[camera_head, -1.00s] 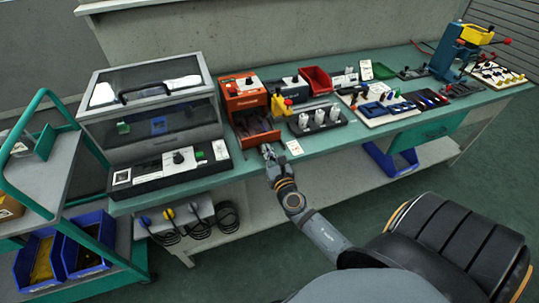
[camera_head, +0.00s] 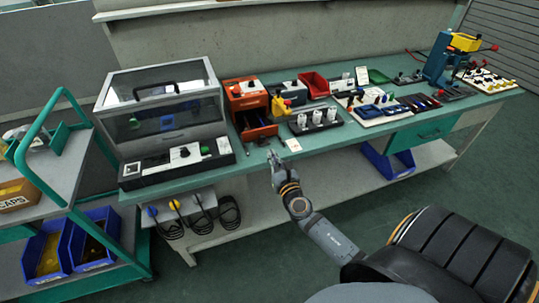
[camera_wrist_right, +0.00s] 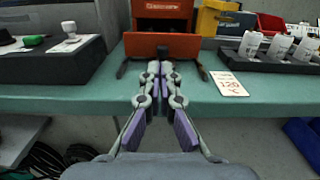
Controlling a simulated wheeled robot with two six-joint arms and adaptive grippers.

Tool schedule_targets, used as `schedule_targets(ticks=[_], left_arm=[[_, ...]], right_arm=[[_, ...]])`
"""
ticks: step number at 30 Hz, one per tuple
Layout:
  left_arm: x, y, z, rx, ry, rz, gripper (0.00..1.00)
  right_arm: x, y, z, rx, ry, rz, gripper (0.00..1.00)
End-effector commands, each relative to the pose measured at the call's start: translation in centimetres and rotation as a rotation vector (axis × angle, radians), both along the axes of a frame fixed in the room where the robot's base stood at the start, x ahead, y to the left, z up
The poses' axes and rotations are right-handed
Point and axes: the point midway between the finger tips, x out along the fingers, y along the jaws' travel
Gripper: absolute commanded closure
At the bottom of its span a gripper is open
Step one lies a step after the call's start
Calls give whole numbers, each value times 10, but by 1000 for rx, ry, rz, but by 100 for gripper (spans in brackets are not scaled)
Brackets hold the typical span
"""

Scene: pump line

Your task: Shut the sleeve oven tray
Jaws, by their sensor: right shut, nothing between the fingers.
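The sleeve oven is a small orange-red box (camera_head: 245,93) on the bench, left of the middle. Its tray (camera_head: 260,133) sticks out at the front toward the bench edge. The wrist view shows the orange oven body (camera_wrist_right: 163,18) and the orange tray front (camera_wrist_right: 163,44) straight ahead. My right gripper (camera_head: 271,155) is at the bench's front edge, just in front of the tray. Its fingers (camera_wrist_right: 161,68) are together and empty, pointing at the tray front. Whether the tips touch it, I cannot tell. My left gripper is not in view.
A glass-lidded machine (camera_head: 170,110) stands left of the oven. A black rack of white bottles (camera_head: 316,121) and a yellow item (camera_head: 281,104) are to its right. A printed card (camera_wrist_right: 229,84) lies right of the fingers. A teal cart (camera_head: 62,170) stands at the left.

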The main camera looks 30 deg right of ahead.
Motion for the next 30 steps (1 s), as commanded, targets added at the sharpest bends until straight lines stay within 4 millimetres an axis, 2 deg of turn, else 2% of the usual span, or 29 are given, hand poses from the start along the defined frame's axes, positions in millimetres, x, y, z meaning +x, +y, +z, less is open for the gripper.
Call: schedule_targets(ticks=[2,4,9,12,19,23,27,30], left_arm=[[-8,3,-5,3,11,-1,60],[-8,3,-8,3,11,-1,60],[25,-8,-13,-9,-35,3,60],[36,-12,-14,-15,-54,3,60],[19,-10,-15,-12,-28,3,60],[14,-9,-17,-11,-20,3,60],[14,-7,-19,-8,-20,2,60],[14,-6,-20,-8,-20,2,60]], right_arm=[[-17,4,-3,-1,2,0,100],[-30,7,-4,-2,2,1,100],[-59,14,-4,-1,2,0,100],[-68,16,-3,-2,0,-1,100],[-72,15,2,0,-3,-5,100],[-69,3,22,18,-1,-41,100],[-67,-3,39,49,82,-67,100],[-68,3,40,62,176,-50,100]])
